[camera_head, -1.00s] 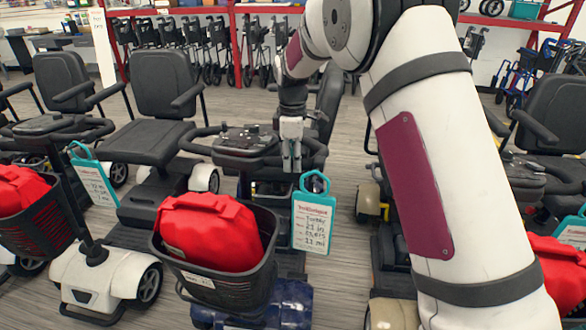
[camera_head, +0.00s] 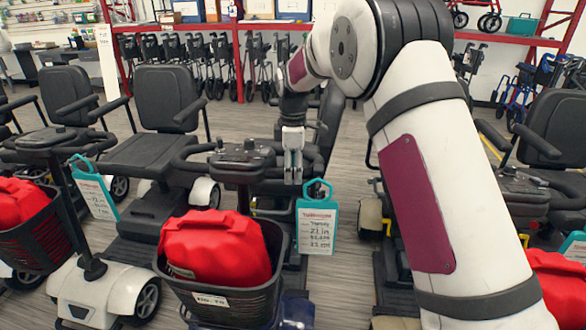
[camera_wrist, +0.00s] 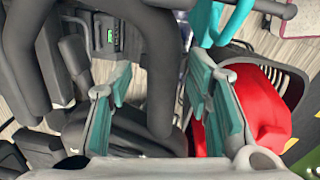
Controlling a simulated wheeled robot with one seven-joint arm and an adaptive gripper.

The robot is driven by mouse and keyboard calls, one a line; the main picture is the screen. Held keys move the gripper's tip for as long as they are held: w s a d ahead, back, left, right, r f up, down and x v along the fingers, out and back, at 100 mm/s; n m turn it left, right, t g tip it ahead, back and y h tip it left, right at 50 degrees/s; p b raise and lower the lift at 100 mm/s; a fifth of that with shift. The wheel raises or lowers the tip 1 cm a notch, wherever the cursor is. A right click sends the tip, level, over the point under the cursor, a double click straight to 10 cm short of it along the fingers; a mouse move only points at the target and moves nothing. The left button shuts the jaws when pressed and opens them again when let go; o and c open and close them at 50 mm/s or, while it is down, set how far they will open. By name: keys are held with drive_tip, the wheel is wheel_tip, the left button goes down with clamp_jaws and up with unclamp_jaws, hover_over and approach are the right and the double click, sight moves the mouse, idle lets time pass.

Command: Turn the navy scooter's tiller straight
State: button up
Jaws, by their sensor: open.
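The navy scooter (camera_head: 298,312) stands at the front centre, mostly cut off by the bottom edge. Its black tiller head (camera_head: 243,155) has loop handlebars reaching left and right. A black basket (camera_head: 262,290) with a red bag (camera_head: 213,250) is in front of it. A teal-framed price tag (camera_head: 317,222) hangs at the right handlebar. My gripper (camera_head: 292,168) points down at the right handlebar. In the wrist view my gripper (camera_wrist: 162,105) is open, with a dark handlebar loop (camera_wrist: 158,75) between its fingers. I cannot tell whether a finger touches it.
A white scooter (camera_head: 95,290) stands close on the left, with its own basket and tag. Another scooter (camera_head: 520,190) is on the right, partly behind my arm. Folded walkers (camera_head: 190,65) line the red rack at the back. Grey floor shows between the rows.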

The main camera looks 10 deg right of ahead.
wheel_tip(320, 180, up, 12)
drive_tip(key=shift+s, duration=0.3)
idle(0.3)
drive_tip(key=s+d+r+m, duration=0.2)
drive_tip(key=s+r+m, duration=0.1)
drive_tip(key=s, duration=0.5)
drive_tip(key=s+d+r+m, duration=0.2)
drive_tip(key=s+r+m, duration=0.1)
drive_tip(key=s, duration=0.6)
drive_tip(key=s+d+r+m, duration=0.2)
drive_tip(key=s+r, duration=0.1)
drive_tip(key=s, duration=0.5)
drive_tip(key=s+d+f+m+t, duration=0.1)
drive_tip(key=s+f+m, duration=0.3)
drive_tip(key=s, duration=0.8)
drive_tip(key=s+d+f+m, duration=0.1)
drive_tip(key=s+f+m, duration=0.35)
drive_tip(key=s, duration=0.65)
wheel_tip(320, 180, up, 14)
drive_tip(key=t+p, duration=0.2)
drive_tip(key=p, duration=1.1)
drive_tip(key=shift+d+r+t, duration=0.15)
drive_tip(key=shift+d+t, duration=0.15)
